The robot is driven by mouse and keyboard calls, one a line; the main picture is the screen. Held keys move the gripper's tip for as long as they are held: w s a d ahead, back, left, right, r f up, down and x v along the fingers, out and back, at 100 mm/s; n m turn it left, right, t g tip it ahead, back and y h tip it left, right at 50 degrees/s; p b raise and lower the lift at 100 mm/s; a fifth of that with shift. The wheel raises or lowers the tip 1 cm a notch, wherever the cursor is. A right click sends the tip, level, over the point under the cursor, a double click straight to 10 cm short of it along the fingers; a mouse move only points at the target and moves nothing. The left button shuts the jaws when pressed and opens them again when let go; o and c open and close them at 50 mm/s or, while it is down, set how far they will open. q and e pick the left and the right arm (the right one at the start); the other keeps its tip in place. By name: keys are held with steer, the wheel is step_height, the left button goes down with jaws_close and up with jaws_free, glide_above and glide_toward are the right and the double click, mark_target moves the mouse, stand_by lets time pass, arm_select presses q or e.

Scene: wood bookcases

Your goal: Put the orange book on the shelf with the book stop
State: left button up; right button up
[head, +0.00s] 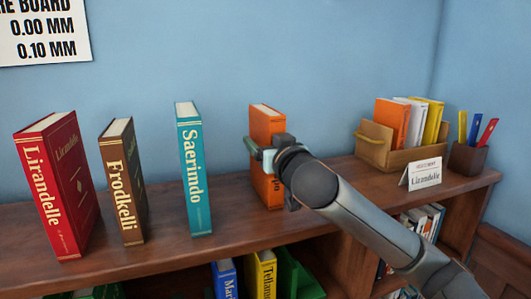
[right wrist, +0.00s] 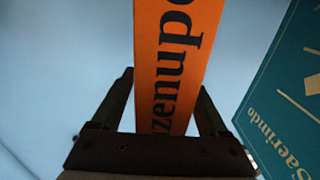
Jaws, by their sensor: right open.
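The orange book (head: 267,122) stands upright on top of the bookcase, right of the teal book. My right gripper (head: 263,152) is at its spine, and the arm hides part of the book. In the right wrist view, the orange book's spine (right wrist: 174,50) lies between the two open fingers (right wrist: 165,90), with a gap visible at least on the left. A green piece (head: 296,274), perhaps the book stop, is on the shelf below, beside the yellow book (head: 262,274) and blue book (head: 225,280). My left gripper is out of view.
A red book (head: 55,185), brown book (head: 122,180) and teal book (head: 193,170) stand apart on the top; the teal one also shows in the wrist view (right wrist: 290,95). A box of books (head: 400,160), a small sign (head: 421,174) and a pen cup (head: 468,158) are at right.

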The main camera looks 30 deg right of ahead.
jaws_close()
stand_by(0.5)
stand_by(0.8)
steer(key=shift+r, duration=0.1)
